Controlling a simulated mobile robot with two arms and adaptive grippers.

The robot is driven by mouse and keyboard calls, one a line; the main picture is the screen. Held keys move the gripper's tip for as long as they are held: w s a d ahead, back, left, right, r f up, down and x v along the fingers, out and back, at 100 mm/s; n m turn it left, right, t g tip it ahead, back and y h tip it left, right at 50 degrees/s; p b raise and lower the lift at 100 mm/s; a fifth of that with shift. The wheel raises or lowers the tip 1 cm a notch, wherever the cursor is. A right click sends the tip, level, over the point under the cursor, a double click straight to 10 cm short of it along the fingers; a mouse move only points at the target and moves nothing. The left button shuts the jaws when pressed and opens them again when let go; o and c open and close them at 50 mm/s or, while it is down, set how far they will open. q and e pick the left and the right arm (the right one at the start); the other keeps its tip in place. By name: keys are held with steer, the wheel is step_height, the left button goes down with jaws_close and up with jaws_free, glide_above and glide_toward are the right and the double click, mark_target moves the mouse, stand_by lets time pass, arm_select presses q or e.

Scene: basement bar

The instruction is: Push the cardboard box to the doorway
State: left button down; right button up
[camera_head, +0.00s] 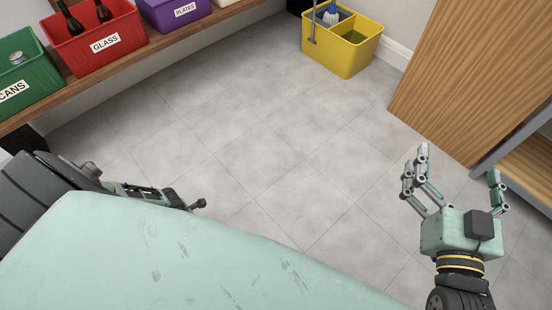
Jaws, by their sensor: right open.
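No cardboard box and no clear doorway show in this view. My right gripper (456,172) is at the right, above the floor. Its fingers point up the picture and are spread wide, with nothing between them. My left gripper (168,196) is at the left, partly hidden behind the mint-green surface of my own body. Only a few of its dark finger parts show, and I cannot tell how they stand.
Grey floor tiles (250,120) are clear in the middle. A low wooden shelf at upper left holds green (28,75), red (95,38) and purple (172,12) crates. A yellow bucket (342,58) stands at the back wall. A wooden panel (470,75) and shelf unit (528,165) stand right.

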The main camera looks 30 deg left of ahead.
arm_select(q)
steer(key=s+a, duration=0.1)
steer(key=s, duration=0.3)
steer(key=s+a+p, duration=0.1)
steer(key=s+a, duration=0.1)
steer(key=s, duration=0.2)
steer(key=s+a, duration=0.1)
steer(key=s, duration=0.3)
steer(key=shift+s+a, duration=0.15)
steer(key=shift+s, duration=0.05)
steer(key=shift+s+a, duration=0.2)
steer(key=shift+s, duration=0.45)
arm_select(e)
step_height(320, 180, down, 9)
steer(key=s+d+g+h, duration=0.1)
steer(key=s+d+g, duration=0.1)
steer(key=g, duration=0.2)
steer(key=shift+s+r+g+h, duration=0.2)
steer(key=shift+g+h, duration=0.1)
arm_select(q)
steer(key=shift+w, duration=0.1)
arm_select(e)
steer(key=shift+a, duration=0.1)
